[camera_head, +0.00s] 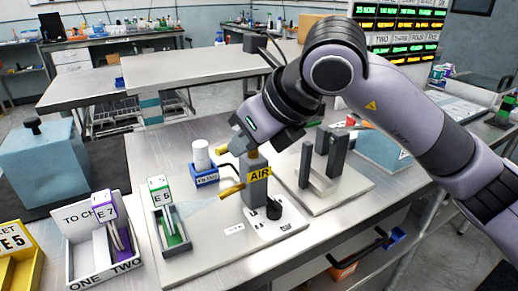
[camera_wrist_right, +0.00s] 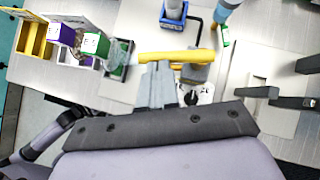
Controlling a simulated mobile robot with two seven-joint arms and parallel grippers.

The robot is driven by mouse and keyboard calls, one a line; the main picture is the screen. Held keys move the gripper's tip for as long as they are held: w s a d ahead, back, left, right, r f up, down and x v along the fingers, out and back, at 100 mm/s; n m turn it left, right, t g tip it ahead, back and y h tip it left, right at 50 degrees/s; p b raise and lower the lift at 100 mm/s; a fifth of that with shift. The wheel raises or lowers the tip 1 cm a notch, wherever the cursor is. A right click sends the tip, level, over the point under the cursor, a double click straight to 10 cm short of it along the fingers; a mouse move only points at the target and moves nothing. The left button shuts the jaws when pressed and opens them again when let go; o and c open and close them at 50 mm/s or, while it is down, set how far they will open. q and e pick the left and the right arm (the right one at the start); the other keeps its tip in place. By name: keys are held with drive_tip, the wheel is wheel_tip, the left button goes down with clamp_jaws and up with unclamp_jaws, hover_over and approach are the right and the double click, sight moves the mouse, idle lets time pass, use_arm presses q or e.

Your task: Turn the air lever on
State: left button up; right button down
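The grey post marked AIR (camera_head: 257,192) stands on a metal plate. A yellow nozzle (camera_head: 231,191) points left from it, with a pale translucent cone (camera_head: 192,208) in front. A second yellow bar, apparently the lever (camera_head: 222,150), shows higher up beside my right gripper (camera_head: 243,148). In the right wrist view the long yellow bar (camera_wrist_right: 190,56) lies across the tips of my right gripper (camera_wrist_right: 159,72). The grey fingers are close together and look shut, with the bar at their tips; contact is unclear. The head view hides the fingertips. My left gripper is not in view.
A green E5 module (camera_head: 160,190) stands in a holder left of the post. A white cylinder on a blue base (camera_head: 202,160) is behind it. A black knob (camera_head: 273,208) sits in front. Dark uprights (camera_head: 335,155) stand right. A white tray (camera_head: 80,270) is at front left.

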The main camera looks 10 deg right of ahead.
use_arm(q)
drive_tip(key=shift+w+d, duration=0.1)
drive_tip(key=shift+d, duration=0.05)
use_arm(e)
drive_tip(key=shift+a+f, duration=0.1)
drive_tip(key=shift+a, duration=0.05)
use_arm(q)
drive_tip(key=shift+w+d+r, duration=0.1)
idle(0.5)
